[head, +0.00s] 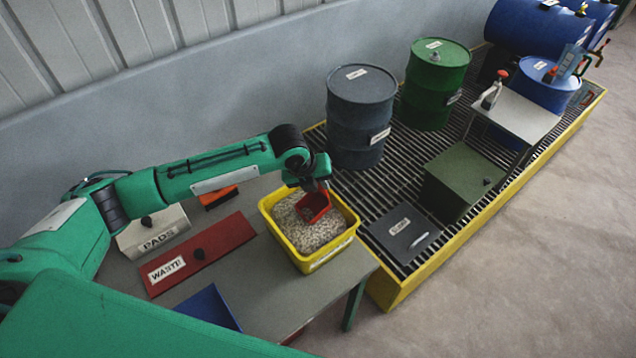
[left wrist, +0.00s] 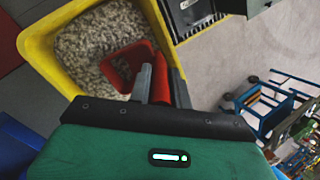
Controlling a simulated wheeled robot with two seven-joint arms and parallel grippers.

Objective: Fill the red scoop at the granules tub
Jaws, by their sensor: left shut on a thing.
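The yellow tub (head: 346,244) stands on the table and holds pale speckled granules (head: 290,212). The red scoop (head: 313,208) is over the granules inside the tub's outline; I cannot tell whether its lip touches them. My left gripper (head: 318,187) is shut on the scoop's handle above the tub. In the left wrist view the scoop's red bowl (left wrist: 122,66) is over the granules, and its handle (left wrist: 160,85) is between the fingers of my left gripper (left wrist: 155,82). The inside of the bowl looks red, with its contents unclear. My right gripper is not in view.
The table (head: 262,290) also bears a red lidded box (head: 210,250) marked WASTE, a PADS box (head: 152,228) and a blue tray (head: 210,308). Right of the tub, a yellow-edged grating (head: 392,292) carries drums, including a grey one (head: 358,115), and a dark case (head: 400,232).

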